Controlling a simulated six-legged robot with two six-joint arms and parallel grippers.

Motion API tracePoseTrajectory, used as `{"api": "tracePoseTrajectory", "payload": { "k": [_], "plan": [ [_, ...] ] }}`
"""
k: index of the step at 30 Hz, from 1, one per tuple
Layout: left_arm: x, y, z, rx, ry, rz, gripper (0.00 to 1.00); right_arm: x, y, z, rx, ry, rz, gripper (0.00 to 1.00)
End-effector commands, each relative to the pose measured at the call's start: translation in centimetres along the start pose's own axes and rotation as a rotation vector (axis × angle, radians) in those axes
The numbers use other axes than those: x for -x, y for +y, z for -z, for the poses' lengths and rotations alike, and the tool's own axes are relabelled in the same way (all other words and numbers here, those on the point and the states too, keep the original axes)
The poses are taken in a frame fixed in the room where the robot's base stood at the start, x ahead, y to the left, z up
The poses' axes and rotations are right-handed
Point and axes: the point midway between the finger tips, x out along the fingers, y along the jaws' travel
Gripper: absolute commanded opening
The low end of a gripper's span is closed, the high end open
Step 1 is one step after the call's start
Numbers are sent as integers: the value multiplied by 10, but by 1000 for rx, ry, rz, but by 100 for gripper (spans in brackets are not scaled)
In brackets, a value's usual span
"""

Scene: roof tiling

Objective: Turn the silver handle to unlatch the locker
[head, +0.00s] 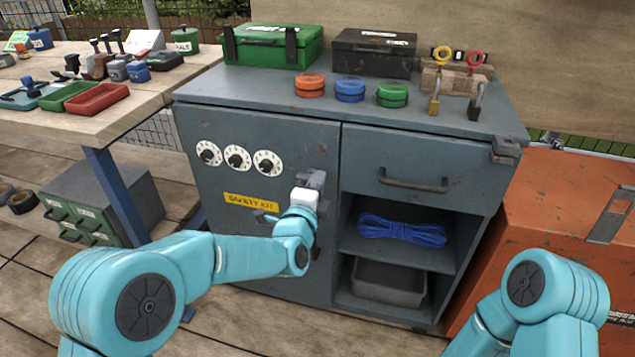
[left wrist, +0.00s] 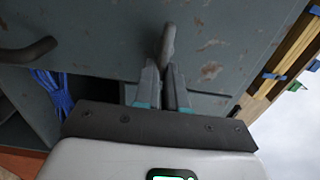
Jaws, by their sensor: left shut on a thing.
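The blue-grey locker (head: 210,130) stands in the middle of the head view, its left door closed. The silver handle (head: 313,179) sits near the door's right edge and is partly hidden by my left gripper (head: 305,195). In the left wrist view, my left gripper (left wrist: 160,85) has its two fingers closed on the lower part of the handle (left wrist: 167,45), whose rounded end sticks out beyond the fingertips. The exact angle of the handle is hard to tell. My right arm shows at the lower right of the head view, but its gripper is out of view.
The door has three white dials (head: 237,158) and a yellow label (head: 251,199). To its right are a closed drawer (head: 415,172) and open shelves with blue rope (head: 402,231) and a grey bin (head: 388,282). An orange chest (head: 555,215) stands right, a cluttered workbench (head: 120,105) left.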

Motion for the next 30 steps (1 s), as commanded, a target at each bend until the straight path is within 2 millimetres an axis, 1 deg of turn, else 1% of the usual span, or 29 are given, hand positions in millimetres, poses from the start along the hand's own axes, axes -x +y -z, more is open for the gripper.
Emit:
{"api": "tracePoseTrajectory", "payload": {
  "k": [1, 10, 12, 13, 23, 26, 29, 30],
  "plan": [
    [0, 2, -4, -1, -7, -3, 0, 0, 0, 0, 0, 0, 0, 43],
    [0, 1, -4, -2, -8, -1, 0, 0, 0, 0, 0, 0, 0, 43],
    [0, 1, -4, -1, -8, -1, 27, 0, 0, 0, 0, 0, 0, 43],
    [0, 1, -4, -1, -8, -1, 36, 0, 0, 0, 0, 0, 0, 43],
    [2, -1, -2, -2, -3, 1, 36, 0, 0, 0, 0, 0, 0, 43],
    [10, -2, -2, -2, -3, 1, 36, 2, -1, 0, 1, -1, 0, 43],
    [26, -2, -1, -3, -2, -1, 36, 6, -3, -1, 3, -3, 0, 43],
    [35, -2, -1, -3, -1, -2, 36, 7, -4, -1, 3, -4, 0, 43]
  ]
}}
